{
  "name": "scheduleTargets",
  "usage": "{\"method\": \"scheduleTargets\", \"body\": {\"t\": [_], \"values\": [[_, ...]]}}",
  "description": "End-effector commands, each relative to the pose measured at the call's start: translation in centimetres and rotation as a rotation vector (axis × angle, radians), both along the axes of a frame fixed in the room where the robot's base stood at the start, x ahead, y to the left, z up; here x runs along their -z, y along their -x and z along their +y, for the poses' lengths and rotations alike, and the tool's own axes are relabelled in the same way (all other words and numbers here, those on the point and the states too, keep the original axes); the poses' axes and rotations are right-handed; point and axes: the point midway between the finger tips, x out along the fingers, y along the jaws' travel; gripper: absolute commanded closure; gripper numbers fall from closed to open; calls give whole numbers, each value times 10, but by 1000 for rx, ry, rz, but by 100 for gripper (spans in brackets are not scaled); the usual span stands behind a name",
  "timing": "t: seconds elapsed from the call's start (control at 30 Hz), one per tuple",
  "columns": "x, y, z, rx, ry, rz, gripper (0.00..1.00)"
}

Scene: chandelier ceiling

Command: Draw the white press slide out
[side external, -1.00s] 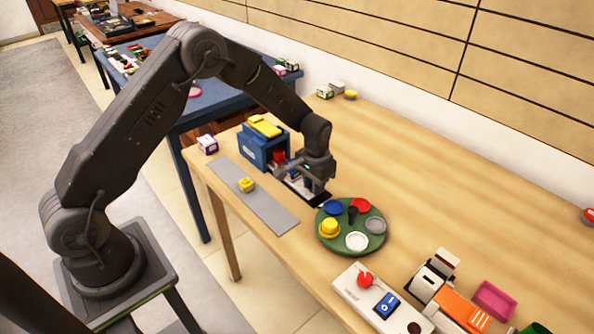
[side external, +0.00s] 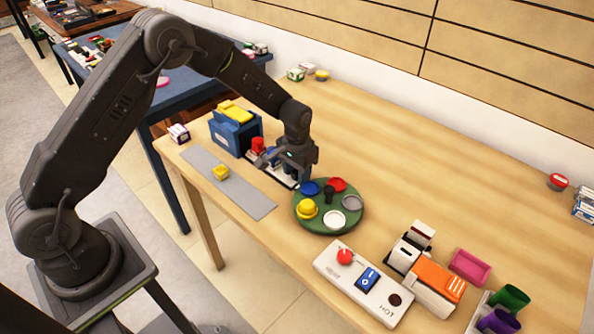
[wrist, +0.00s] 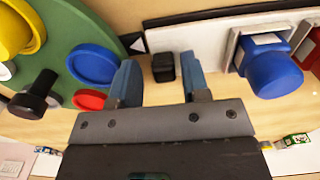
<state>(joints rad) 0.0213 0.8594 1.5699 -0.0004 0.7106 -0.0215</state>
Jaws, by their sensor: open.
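The white press slide (wrist: 228,55) shows in the wrist view as a pale plate carrying a blue round piece (wrist: 268,68). The blue press (side external: 235,134) with a yellow top and a red piece (side external: 258,145) stand behind.
A green round tray (side external: 310,225) with coloured discs is close to my gripper. A grey strip (side external: 245,198) with a yellow block lies left. A white switch panel (side external: 335,270) and an orange-and-white device (side external: 430,285) stand at front right.

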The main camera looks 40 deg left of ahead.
Motion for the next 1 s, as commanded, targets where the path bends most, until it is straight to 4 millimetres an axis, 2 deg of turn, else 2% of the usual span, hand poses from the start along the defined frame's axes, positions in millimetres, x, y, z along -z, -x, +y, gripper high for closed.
{"method": "scheduleTargets", "body": {"t": [0.17,0.4,0.6,0.73,1.0], "values": [[-11,0,-2,1,2,-2,53],[-48,-1,-1,0,1,-4,53],[-71,0,0,0,1,-3,53],[-79,0,0,0,1,-2,53],[-80,0,0,0,0,-1,53]]}}
